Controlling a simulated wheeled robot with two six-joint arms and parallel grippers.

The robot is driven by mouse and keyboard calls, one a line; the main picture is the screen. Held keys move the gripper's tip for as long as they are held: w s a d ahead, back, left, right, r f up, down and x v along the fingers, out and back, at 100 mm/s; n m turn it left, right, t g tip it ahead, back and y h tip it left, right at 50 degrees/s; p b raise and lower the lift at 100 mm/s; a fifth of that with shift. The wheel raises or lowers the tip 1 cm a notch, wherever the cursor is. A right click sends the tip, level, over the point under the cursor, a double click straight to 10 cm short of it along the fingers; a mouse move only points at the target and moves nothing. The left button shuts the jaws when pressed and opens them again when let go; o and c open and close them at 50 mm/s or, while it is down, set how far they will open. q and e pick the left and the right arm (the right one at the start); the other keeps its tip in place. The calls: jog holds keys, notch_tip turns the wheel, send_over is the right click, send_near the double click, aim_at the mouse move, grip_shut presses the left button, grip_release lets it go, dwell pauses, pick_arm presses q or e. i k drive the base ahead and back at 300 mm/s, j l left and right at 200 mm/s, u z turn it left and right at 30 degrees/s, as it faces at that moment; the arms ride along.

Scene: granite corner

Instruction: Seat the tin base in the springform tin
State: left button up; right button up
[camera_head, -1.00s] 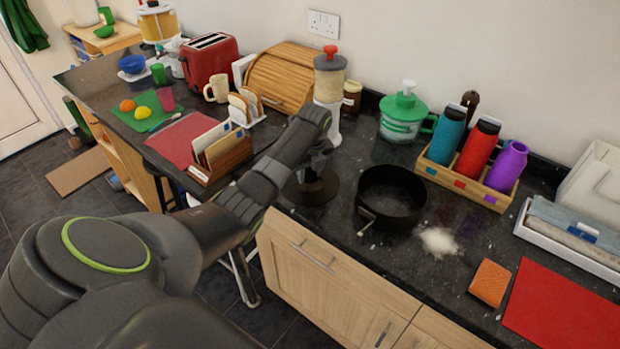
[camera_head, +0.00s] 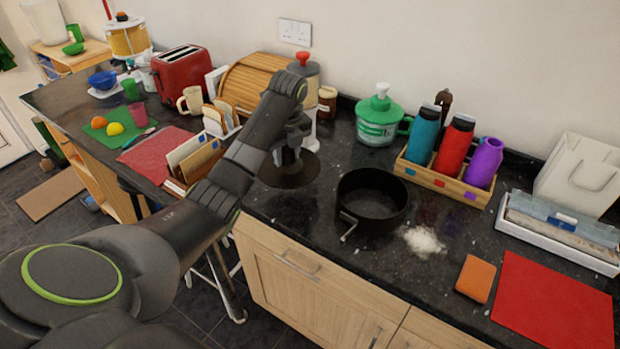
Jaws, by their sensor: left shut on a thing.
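The springform tin (camera_head: 347,212) is a black round ring with its clasp at the front left, standing on the dark granite counter. The tin base (camera_head: 287,177) is a dark brown round disc to the left of the tin, apart from it. My left gripper (camera_head: 289,157) points down and is shut on the tin base near its middle. The base looks roughly level and raised off the counter; its exact height is hard to tell. The gripper hides part of the disc's top. My right gripper is not in view.
White powder (camera_head: 423,241) lies right of the tin, with an orange sponge (camera_head: 476,279) and red mat (camera_head: 555,300) beyond. A bottle crate (camera_head: 447,184) and green-lidded bowl (camera_head: 378,122) stand behind. A wooden letter rack (camera_head: 190,165) and a blender (camera_head: 308,77) are near my left arm.

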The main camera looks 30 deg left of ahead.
aim_at(385, 181)
jog(key=z, duration=0.7)
jog(key=k+j+z, duration=0.25)
jog(key=j, duration=0.2)
jog(key=k+j+z, duration=0.25)
jog(key=j, duration=0.2)
jog(key=i+j, duration=0.2)
jog(key=i, duration=0.05)
